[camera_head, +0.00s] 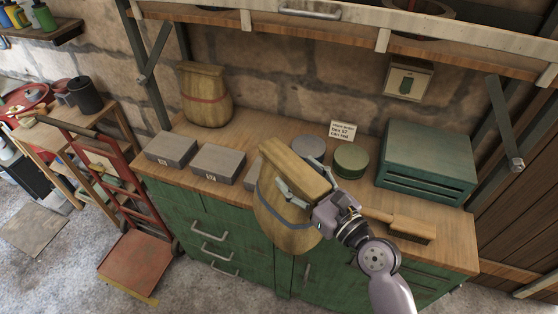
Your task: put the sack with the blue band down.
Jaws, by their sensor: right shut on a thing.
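The sack with the blue band (285,222) hangs tilted in the middle of the camera_head view, in front of the bench's front edge. My right gripper (290,192) is shut on it near its top, coming in from the lower right. Part of the blue band shows on the sack's left side; the gripper hides some of the sack's right side. A second sack with a red band (206,97) stands upright on the bench at the back left. My left gripper is not in view.
The wooden bench top (262,125) holds grey boxes (217,163), round tins (350,160), a green metal box (428,160) and a wooden brush (400,224). A shelf (350,28) runs above. A red hand truck (133,258) stands at the left. Bare bench top lies right of the red-banded sack.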

